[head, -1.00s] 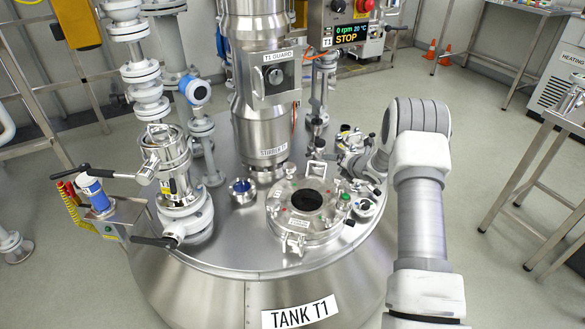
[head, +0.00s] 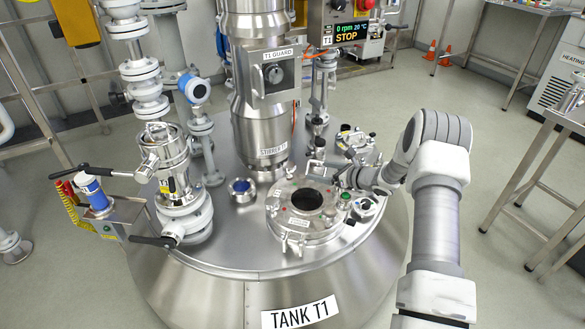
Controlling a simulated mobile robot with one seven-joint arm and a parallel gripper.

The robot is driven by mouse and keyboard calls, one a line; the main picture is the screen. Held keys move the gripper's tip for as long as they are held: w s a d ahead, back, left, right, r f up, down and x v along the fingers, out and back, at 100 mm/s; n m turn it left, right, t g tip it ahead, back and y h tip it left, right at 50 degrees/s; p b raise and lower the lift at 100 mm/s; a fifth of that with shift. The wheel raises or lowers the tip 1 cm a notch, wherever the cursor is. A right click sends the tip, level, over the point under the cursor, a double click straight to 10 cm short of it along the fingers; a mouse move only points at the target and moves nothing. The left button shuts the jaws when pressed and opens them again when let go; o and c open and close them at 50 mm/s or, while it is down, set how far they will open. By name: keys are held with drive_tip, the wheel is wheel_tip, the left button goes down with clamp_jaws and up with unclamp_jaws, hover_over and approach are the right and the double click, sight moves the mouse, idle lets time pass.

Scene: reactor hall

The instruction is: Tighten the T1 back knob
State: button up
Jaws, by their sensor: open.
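Tank T1 (head: 230,262) carries a round steel manway lid (head: 278,212) with a dark round opening and clamps around its rim. My gripper (head: 324,168) is at the back right edge of the lid, its jaws open and pointing left. A back clamp with its knob (head: 317,160) seems to sit at the jaws. The view is too small to tell whether the jaws are around the knob or beside it, and my gripper covers part of this area. A front clamp (head: 293,243) shows at the lid's near edge.
The stirrer column (head: 262,130) stands behind the lid. A smaller port (head: 356,141) with dark knobs is just behind my gripper. A green button (head: 346,195) is on the lid's right side. An open blue-lined port (head: 242,190) and a valve assembly (head: 180,190) are left.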

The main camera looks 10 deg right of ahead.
sight(291, 166)
drive_tip(key=b+x, duration=0.3)
drive_tip(key=x, duration=1)
drive_tip(key=shift+d+f, duration=0.1)
drive_tip(key=shift+f, duration=0.1)
drive_tip(key=shift+b+x, duration=0.45)
drive_tip(key=shift+x, duration=0.3)
drive_tip(key=shift+r, duration=0.1)
drive_tip(key=c, duration=1.4)
drive_tip(key=shift+o, duration=0.2)
